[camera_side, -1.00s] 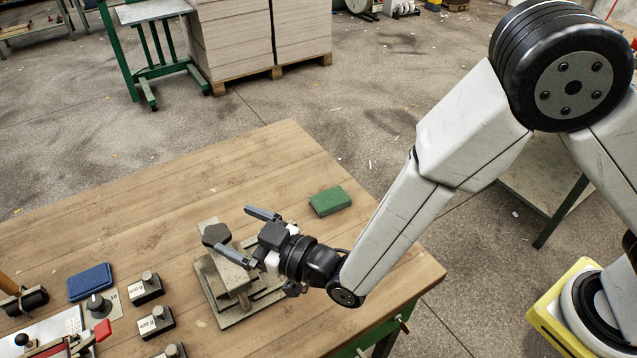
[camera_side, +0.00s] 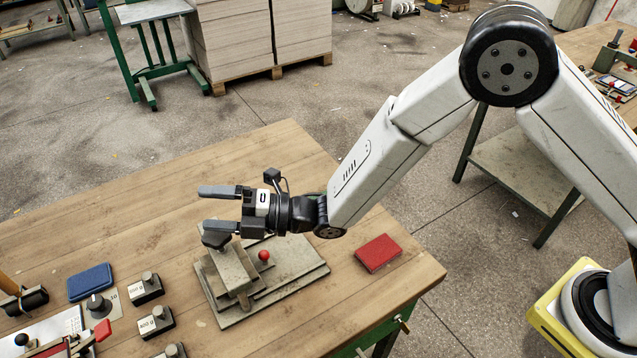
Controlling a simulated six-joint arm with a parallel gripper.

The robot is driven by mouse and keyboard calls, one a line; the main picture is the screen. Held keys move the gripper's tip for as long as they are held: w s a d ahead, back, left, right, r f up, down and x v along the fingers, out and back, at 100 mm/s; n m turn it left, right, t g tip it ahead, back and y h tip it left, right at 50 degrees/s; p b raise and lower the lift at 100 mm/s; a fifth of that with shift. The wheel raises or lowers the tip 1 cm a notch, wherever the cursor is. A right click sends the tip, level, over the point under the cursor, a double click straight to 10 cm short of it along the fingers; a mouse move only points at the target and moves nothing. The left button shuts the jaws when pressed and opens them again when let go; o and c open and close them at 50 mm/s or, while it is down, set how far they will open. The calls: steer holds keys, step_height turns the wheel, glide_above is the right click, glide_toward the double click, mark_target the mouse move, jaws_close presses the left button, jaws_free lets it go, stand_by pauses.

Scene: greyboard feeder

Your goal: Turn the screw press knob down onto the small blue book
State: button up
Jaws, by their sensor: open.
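The screw press (camera_side: 300,272) stands on the bench, a grey metal base with an upright frame. Its dark knob (camera_side: 216,241) is at the top of the frame. My gripper (camera_side: 212,209) is open and empty, its fingers pointing left. Its lower finger overlaps the knob's upper edge in the picture; I cannot tell whether they touch. The small blue book (camera_side: 91,282) lies flat on the bench left of the press, apart from it. What lies directly under the press head is hidden by the frame.
A red book (camera_side: 378,253) lies right of the press. A red ball (camera_side: 264,255) shows at the press. Several labelled weights (camera_side: 146,289) and a dark dial knob (camera_side: 98,306) stand left of it. The bench behind the press is clear.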

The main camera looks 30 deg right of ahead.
steer(key=n, duration=0.1)
steer(key=n+g, duration=0.1)
steer(key=n, duration=0.2)
steer(key=shift+w+d+n+g+y, duration=0.3)
steer(key=shift+n+g+y, duration=0.1)
steer(key=d+n+g, duration=0.1)
steer(key=n+g, duration=0.2)
steer(key=n, duration=0.4)
steer(key=n+g, duration=0.4)
steer(key=n, duration=0.7)
glide_toward(209, 236)
steer(key=shift+w+a+f, duration=0.1)
steer(key=shift+a+f, duration=0.05)
steer(key=shift+a, duration=0.4)
steer(key=shift+w+a+f, duration=0.1)
steer(key=shift+a+f, duration=0.05)
steer(key=shift+a, duration=0.4)
steer(key=shift+a, duration=0.15)
steer(key=shift+a, duration=3.75)
steer(key=c, duration=1.2)
